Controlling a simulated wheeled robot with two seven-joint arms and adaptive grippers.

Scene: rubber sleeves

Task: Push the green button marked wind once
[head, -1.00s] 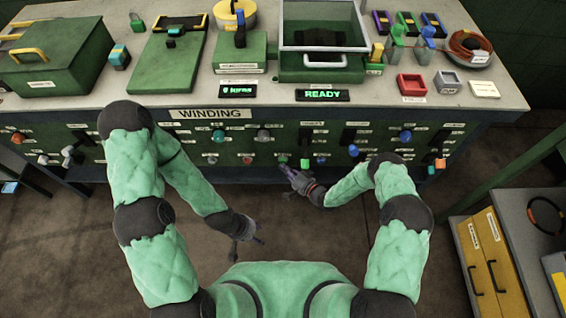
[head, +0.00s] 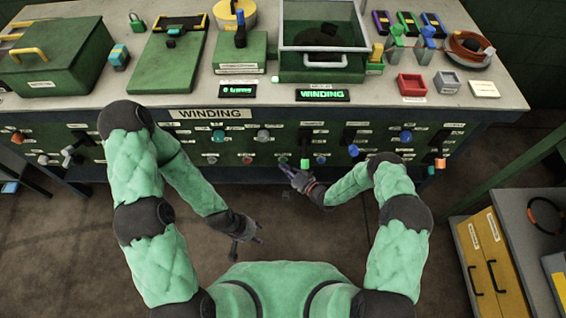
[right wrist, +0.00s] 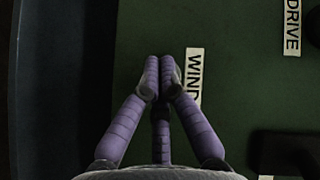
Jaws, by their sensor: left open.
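The right gripper (head: 287,168) is at the front panel, fingertips against or very near it. In the right wrist view its purple fingers (right wrist: 160,72) are shut together over the panel, beside a label starting "WIND" (right wrist: 194,75) that they partly cover. The green button is hidden behind the fingers there. In the head view a small dim green spot (head: 283,159) shows just above the fingertips; I cannot tell whether it is pressed in. The display (head: 322,95) reads "WINDING" in green. The left gripper (head: 255,234) hangs open and empty, away from the panel.
The green "WINDING" panel (head: 210,114) carries several knobs, levers and labels close around the right gripper. Floor below the panel is free.

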